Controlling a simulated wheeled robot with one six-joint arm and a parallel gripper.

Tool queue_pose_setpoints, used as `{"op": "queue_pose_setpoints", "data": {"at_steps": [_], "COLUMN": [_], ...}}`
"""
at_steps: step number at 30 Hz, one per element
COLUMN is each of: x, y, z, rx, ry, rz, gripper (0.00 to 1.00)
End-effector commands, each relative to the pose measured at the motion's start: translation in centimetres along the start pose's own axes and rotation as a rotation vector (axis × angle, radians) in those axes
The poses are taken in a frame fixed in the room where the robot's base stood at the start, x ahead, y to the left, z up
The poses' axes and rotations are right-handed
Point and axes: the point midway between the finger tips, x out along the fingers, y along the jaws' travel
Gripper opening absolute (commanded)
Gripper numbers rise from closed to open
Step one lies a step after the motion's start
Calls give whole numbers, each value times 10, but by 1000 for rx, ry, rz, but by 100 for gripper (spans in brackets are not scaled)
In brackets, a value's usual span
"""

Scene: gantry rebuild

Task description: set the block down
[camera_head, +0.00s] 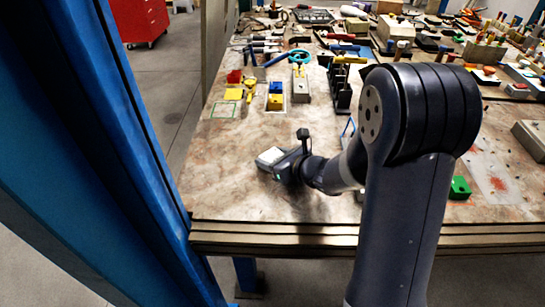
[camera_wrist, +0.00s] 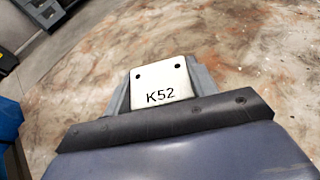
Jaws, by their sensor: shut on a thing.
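My gripper (camera_head: 273,165) is shut on a white block (camera_head: 270,156) near the left front part of the workbench (camera_head: 225,190). In the wrist view the block (camera_wrist: 160,83) shows a pale face marked K52 with two dark holes, with a grey jaw (camera_wrist: 160,88) on either side. I cannot tell whether the block touches the bench top. Its underside is hidden.
A green outlined square (camera_head: 223,110) is on the bench, beside a blue and yellow block (camera_head: 275,97) and a grey block (camera_head: 300,84). A green block (camera_head: 460,187) is at the right. Many tools crowd the back. Bare surface surrounds my gripper.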

Motion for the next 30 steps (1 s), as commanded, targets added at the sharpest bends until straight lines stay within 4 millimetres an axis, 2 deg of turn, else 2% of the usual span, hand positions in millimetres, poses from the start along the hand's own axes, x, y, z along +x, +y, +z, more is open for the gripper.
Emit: {"op": "queue_pose_setpoints", "data": {"at_steps": [1,2,9,21,26,30], "x": [1,1,1,-4,-33,-64], "y": [0,0,0,0,-2,-1], "z": [-3,-3,-2,3,2,2], "rx": [-1,0,0,1,1,0], "ry": [-1,0,0,0,-1,-1], "rz": [0,0,0,-1,-6,-6], "gripper": [29,55,75,76,76,76]}}
